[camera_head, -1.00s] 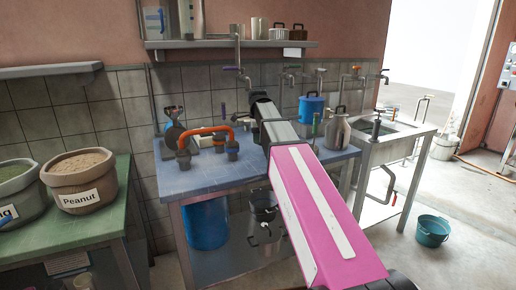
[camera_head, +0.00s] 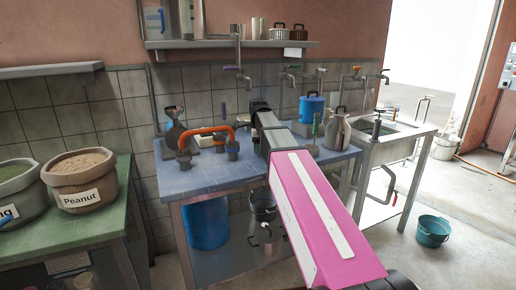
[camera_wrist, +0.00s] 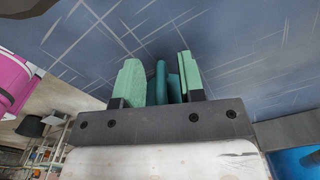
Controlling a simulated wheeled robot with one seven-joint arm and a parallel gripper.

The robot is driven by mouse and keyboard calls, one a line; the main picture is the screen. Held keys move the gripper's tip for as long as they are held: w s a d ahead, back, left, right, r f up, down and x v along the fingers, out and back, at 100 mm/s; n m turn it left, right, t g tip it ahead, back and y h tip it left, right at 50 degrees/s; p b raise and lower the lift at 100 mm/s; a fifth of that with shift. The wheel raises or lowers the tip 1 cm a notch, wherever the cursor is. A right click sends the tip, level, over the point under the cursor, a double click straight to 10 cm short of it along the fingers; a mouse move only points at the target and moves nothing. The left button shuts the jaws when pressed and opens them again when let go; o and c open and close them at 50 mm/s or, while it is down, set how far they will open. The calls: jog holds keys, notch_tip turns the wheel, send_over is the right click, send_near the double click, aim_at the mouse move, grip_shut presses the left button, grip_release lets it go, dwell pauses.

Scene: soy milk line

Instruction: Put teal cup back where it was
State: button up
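In the wrist view, my gripper (camera_wrist: 160,82) has two pale green fingers with a darker teal piece, the teal cup (camera_wrist: 161,84), between them. The fingers stand close on both sides of it, and only a narrow part of the cup shows. The rest of the cup is hidden behind the fingers and palm. A blue tiled surface (camera_wrist: 240,50) fills the background. In the head view, the end of my arm is over the blue tiled table (camera_head: 205,180); my fingers and the cup are hidden there.
An orange-handled pipe (camera_head: 205,130), a blue container (camera_head: 311,108) and a metal jug (camera_head: 337,132) stand on the table near my arm. Taps line the wall behind. A sink (camera_head: 395,135) is to the right. A teal bucket (camera_head: 432,231) stands on the floor. The table's front left is clear.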

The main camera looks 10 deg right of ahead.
jog(key=shift+r, duration=0.1)
notch_tip(320, 180, up, 12)
dwell(0.6)
